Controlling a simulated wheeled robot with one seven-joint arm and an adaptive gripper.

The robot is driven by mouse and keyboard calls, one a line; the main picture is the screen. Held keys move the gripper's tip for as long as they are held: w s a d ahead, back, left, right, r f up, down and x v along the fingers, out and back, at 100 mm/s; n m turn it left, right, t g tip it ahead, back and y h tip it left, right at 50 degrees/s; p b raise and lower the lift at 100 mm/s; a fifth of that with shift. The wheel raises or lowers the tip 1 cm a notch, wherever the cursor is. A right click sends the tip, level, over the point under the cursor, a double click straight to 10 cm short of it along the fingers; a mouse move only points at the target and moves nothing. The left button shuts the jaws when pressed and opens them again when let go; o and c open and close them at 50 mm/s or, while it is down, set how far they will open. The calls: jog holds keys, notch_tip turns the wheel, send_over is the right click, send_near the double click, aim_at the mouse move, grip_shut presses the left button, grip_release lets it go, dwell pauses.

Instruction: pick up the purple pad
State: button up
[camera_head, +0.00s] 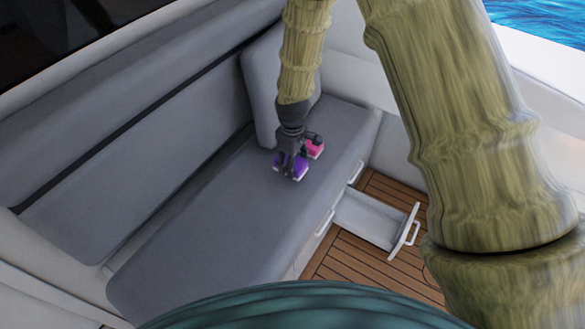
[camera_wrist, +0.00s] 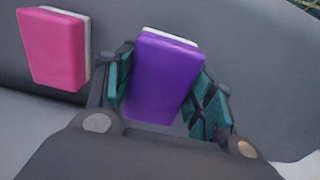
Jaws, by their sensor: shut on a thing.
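The purple pad (camera_wrist: 160,78) has a white layer on its back and sits between the two fingers of my gripper (camera_wrist: 166,92) in the wrist view. The fingers press on its left and right sides. In the head view the purple pad (camera_head: 299,166) shows at the tip of my gripper (camera_head: 288,168), over the grey bench seat (camera_head: 215,228). The fingers partly cover it there. I cannot tell whether the pad touches the seat or is just above it.
A pink pad (camera_wrist: 55,48) with a white layer is close beside, left of the gripper in the wrist view; it also shows in the head view (camera_head: 315,149). A drawer (camera_head: 370,219) stands open below the seat. The seat's near left part is clear. A backrest cushion (camera_head: 262,90) rises behind.

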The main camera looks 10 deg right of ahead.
jog(key=s, duration=0.5)
jog(key=s+a+r+b, duration=0.1)
jog(key=s, duration=0.4)
jog(key=s+b, duration=0.1)
jog(key=s, duration=0.5)
jog(key=shift+a+r, duration=0.2)
jog(key=shift+a, duration=0.2)
jog(key=o, duration=0.6)
jog(key=c, duration=0.4)
